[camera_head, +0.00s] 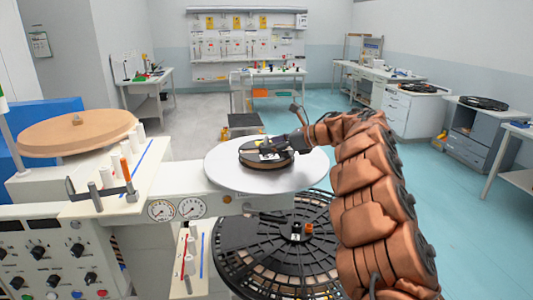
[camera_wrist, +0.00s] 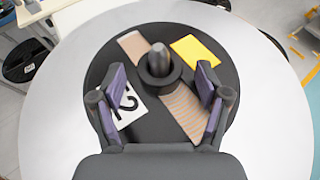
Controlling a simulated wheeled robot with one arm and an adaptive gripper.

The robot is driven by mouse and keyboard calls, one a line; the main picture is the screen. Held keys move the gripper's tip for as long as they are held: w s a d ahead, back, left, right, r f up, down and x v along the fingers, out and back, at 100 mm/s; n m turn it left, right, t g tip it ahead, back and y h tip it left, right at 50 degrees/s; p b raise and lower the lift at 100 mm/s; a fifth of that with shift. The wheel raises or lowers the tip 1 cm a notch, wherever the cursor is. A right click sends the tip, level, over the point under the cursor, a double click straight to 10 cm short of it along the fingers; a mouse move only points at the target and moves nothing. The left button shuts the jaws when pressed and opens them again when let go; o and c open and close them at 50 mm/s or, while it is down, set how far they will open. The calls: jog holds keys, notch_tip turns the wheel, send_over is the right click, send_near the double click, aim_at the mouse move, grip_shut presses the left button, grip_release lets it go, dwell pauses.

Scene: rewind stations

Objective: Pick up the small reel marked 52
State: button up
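A small black reel (camera_head: 258,161) lies flat on a round white plate (camera_head: 222,172) in the head view. In the wrist view the reel (camera_wrist: 158,120) shows a dark upright hub post (camera_wrist: 159,62), tan striped patches, a yellow patch (camera_wrist: 195,50) and a white label (camera_wrist: 127,108). A digit 2 shows on the label; the rest is partly hidden by the left finger, so I cannot read the full number. My gripper (camera_wrist: 162,85) is open over the reel, with its purple-padded fingers to either side, the post ahead between them. It holds nothing. Whether the fingers touch the reel is unclear.
A large black slotted reel (camera_head: 245,245) lies below the plate. A wooden disc (camera_head: 75,133) stands at left, beside white posts and a panel with gauges (camera_head: 176,209). Benches with reels (camera_head: 484,103) stand at back right. The teal floor between is open.

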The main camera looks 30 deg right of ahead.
grip_shut()
dwell(0.4)
